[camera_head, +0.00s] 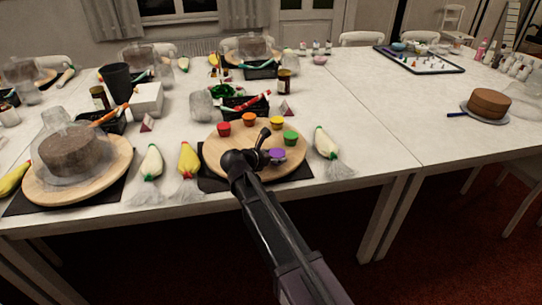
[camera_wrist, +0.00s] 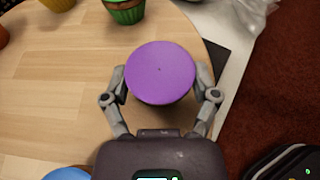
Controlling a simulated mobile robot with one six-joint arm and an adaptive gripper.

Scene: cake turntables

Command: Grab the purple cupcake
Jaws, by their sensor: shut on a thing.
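The purple cupcake (camera_wrist: 160,72) fills the middle of the wrist view, seen from above, with a flat round purple top. My gripper (camera_wrist: 161,82) has one finger against each side of it. In the head view the purple cupcake (camera_head: 277,154) shows just right of my gripper (camera_head: 266,150), near the front edge of the round wooden turntable (camera_head: 225,163). I cannot tell whether the cupcake still rests on the board. The lower sides of the cupcake are mostly hidden.
Red (camera_head: 223,129), orange (camera_head: 249,118), yellow (camera_head: 278,123) and green (camera_head: 290,138) cupcakes stand on the same board. A blue top (camera_wrist: 67,174) shows at the wrist view's bottom edge. Piping bags (camera_head: 325,143) flank the board.

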